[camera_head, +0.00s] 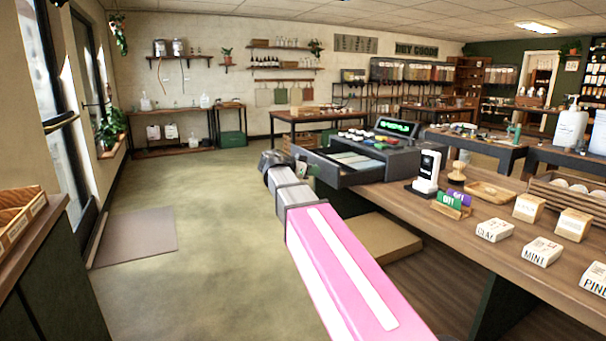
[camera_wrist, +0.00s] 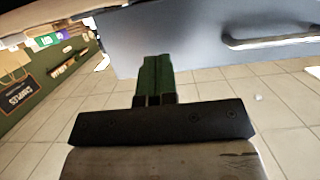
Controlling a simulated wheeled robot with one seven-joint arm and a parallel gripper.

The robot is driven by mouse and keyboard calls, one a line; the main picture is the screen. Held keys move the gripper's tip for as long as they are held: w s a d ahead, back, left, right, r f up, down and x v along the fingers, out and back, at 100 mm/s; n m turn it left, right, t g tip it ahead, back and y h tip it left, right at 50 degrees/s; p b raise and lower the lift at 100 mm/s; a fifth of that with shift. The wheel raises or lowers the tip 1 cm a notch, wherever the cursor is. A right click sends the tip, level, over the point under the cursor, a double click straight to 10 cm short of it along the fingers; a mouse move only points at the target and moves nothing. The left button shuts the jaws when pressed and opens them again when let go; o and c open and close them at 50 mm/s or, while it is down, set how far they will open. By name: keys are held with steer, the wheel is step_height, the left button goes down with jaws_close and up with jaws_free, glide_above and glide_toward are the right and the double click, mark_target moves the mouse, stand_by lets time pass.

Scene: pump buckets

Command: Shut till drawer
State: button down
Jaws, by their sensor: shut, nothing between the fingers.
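The till (camera_head: 392,150) is a dark grey register with a green lit display and coloured keys, standing on the wooden counter. Its drawer (camera_head: 322,167) is pulled out toward the left, and pale compartments show inside. My gripper (camera_head: 268,160) is just left of the drawer front, at the end of my pink arm. In the wrist view, my gripper's green fingers (camera_wrist: 156,72) are shut with nothing held. They point at the grey drawer front (camera_wrist: 190,45), with its handle (camera_wrist: 270,41) to the right. I cannot tell whether the fingertips touch it.
The counter (camera_head: 460,215) also holds a white card reader (camera_head: 428,168), coloured gift cards (camera_head: 452,201) and several small boxed goods (camera_head: 541,251). A cardboard-coloured low platform (camera_head: 378,240) lies below the drawer. The floor on the left (camera_head: 200,240) is open, with a mat (camera_head: 135,237).

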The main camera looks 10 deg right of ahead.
steer(key=shift+w+d, duration=0.3)
steer(key=shift+d, duration=0.6)
steer(key=shift+w+d, duration=1.1)
steer(key=shift+d, duration=2.3)
steer(key=shift+w+d, duration=1.1)
steer(key=shift+d, duration=2.3)
steer(key=shift+w+d, duration=1.1)
steer(key=shift+d, duration=2.3)
steer(key=shift+s+a, duration=0.75)
steer(key=shift+a, duration=1.5)
steer(key=shift+s+a, duration=0.7)
steer(key=shift+a, duration=1.5)
steer(key=shift+s+a, duration=0.75)
steer(key=shift+a, duration=1.5)
steer(key=shift+f, duration=0.1)
